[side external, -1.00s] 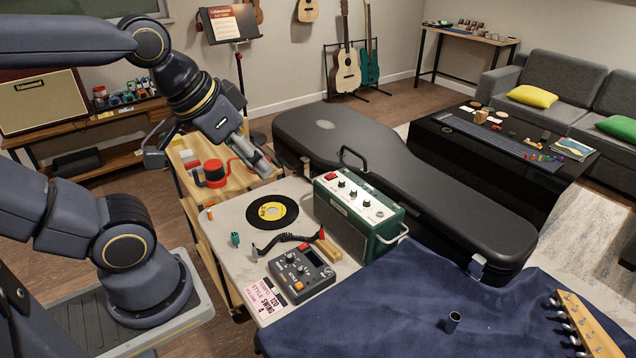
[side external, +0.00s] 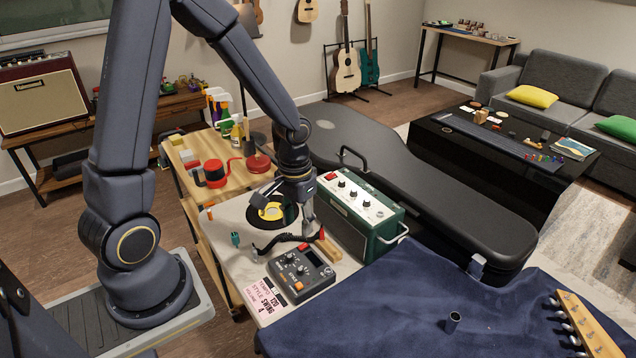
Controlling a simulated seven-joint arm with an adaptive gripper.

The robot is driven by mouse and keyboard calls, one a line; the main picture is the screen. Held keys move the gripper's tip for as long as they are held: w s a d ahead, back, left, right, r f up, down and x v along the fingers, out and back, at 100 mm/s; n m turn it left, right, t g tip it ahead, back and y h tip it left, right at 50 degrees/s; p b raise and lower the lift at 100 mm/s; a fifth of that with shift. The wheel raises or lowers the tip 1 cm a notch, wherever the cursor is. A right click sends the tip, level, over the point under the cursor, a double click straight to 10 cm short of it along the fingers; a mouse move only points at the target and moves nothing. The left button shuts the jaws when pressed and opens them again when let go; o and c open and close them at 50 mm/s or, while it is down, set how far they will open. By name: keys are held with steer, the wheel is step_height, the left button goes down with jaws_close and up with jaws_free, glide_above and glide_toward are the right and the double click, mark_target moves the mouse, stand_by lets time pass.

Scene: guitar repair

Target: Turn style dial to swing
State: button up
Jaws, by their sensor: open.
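A dark grey drum-machine-like box (side external: 301,273) with several knobs and a red part sits near the front of the white-topped cart. Its dial markings are too small to read. A pink and white card (side external: 264,297) at its left reads TEMPO 120, STYLE SWING, VOLUME 4. My gripper (side external: 298,228) points down over the cart, behind the box and left of the green amplifier. It is open and appears empty, apart from the box. My gripper and wrist cover part of the black record with a yellow label (side external: 270,211).
A green amplifier (side external: 362,220) with knobs stands close to my gripper's right. A curly black cable (side external: 283,241) and a wooden block (side external: 328,247) lie behind the box. A black guitar case (side external: 430,190) lies behind the amplifier. Blue cloth (side external: 400,315) covers the front right.

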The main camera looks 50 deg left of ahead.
mark_target(300, 269)
step_height(300, 269, down, 15)
stand_by(0.3)
jaws_close()
stand_by(0.3)
